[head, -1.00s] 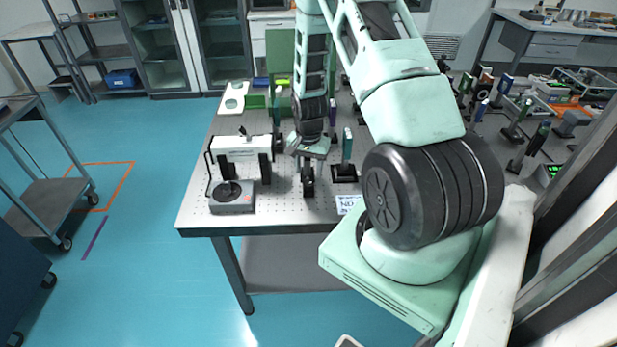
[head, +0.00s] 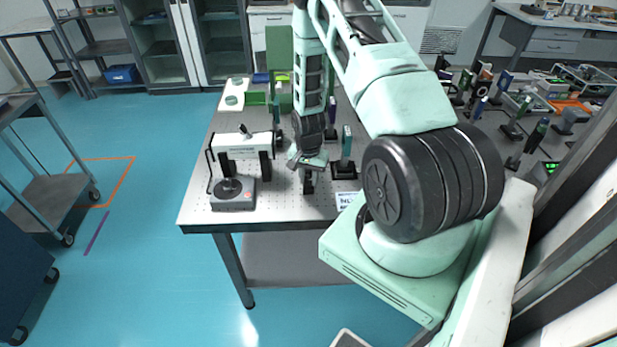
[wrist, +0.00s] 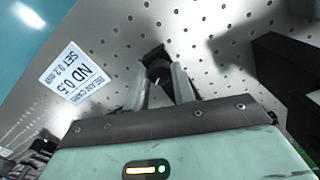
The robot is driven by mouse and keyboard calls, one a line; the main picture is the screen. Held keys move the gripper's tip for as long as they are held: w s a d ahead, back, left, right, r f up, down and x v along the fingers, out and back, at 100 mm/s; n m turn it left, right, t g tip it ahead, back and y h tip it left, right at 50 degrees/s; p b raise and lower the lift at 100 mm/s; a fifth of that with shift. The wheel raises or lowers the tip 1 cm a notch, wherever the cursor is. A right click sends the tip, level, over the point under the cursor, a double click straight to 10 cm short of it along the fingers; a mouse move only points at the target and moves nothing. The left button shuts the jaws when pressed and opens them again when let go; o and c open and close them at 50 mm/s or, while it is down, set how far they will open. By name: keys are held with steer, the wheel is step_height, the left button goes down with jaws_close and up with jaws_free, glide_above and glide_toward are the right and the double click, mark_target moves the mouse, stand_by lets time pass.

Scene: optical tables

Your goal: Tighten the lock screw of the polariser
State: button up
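My gripper (head: 307,163) is low over the near part of the perforated optical table, at a small black mount (head: 308,185). In the wrist view my gripper (wrist: 163,72) shows two pale fingers a little apart. A dark part of the mount (wrist: 154,54) lies at and between their tips. I cannot tell whether the fingers touch it. The lock screw cannot be made out, and I cannot tell whether this mount is the polariser. A taller mount with a dark green upright (head: 346,143) stands just to the right.
A white instrument (head: 240,143) and a grey box with a black knob (head: 233,193) stand to the left. A white "ND 0.5" card (wrist: 75,79) lies close by; it also shows in the head view (head: 345,200). Several other mounts stand farther back.

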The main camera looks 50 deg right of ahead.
mark_target(308, 180)
steer(key=shift+n, duration=0.3)
steer(key=n+b, duration=0.3)
steer(key=n, duration=0.1)
steer(key=n+b, duration=0.1)
steer(key=n, duration=0.5)
steer(key=shift+w, duration=0.1)
stand_by(0.8)
steer(key=o, duration=1)
steer(key=shift+r, duration=0.1)
step_height(308, 180, up, 17)
steer(key=b, duration=0.3)
steer(key=shift+r, duration=0.15)
